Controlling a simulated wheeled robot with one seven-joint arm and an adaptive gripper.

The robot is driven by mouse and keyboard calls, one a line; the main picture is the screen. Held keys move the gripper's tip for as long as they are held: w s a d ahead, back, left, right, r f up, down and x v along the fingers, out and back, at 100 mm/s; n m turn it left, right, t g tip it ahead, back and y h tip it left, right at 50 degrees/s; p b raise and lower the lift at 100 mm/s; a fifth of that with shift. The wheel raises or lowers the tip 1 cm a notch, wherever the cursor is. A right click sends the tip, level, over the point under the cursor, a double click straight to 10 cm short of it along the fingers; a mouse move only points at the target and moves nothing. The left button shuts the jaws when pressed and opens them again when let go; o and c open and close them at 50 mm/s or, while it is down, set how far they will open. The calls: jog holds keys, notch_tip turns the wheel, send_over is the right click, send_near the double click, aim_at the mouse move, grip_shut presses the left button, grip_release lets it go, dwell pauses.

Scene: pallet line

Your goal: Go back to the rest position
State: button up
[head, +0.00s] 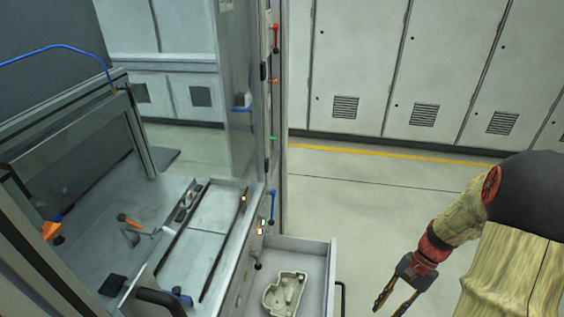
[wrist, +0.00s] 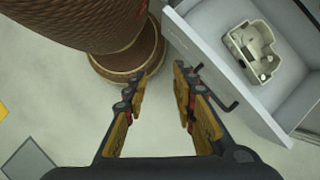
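My gripper (head: 392,297) hangs at the lower right of the head view, to the right of the open drawer and apart from it. In the wrist view my gripper (wrist: 162,90) has its two fingers spread with an empty gap between them. Floor shows through the gap. The head view shows my arm bent down at the right edge, with its upper part cut off by the frame.
An open drawer (head: 318,262) juts from the machine; it holds a pale cast part (head: 285,292). Its dark handle (wrist: 217,88) shows close beside my right finger in the wrist view. Grey cabinets (head: 360,60) line the back. The floor (head: 370,200) between is clear.

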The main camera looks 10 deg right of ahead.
jog(key=s+a+r+n+t+h, duration=0.2)
jog(key=a+r+n+t, duration=0.2)
jog(key=r, duration=0.9)
jog(key=s+a+r+n+t+h, duration=0.2)
jog(key=a+r+n, duration=0.6)
jog(key=a+r, duration=0.5)
jog(key=shift+a+r+t+h, duration=0.2)
jog(key=shift+t+h, duration=0.4)
jog(key=shift+t, duration=0.4)
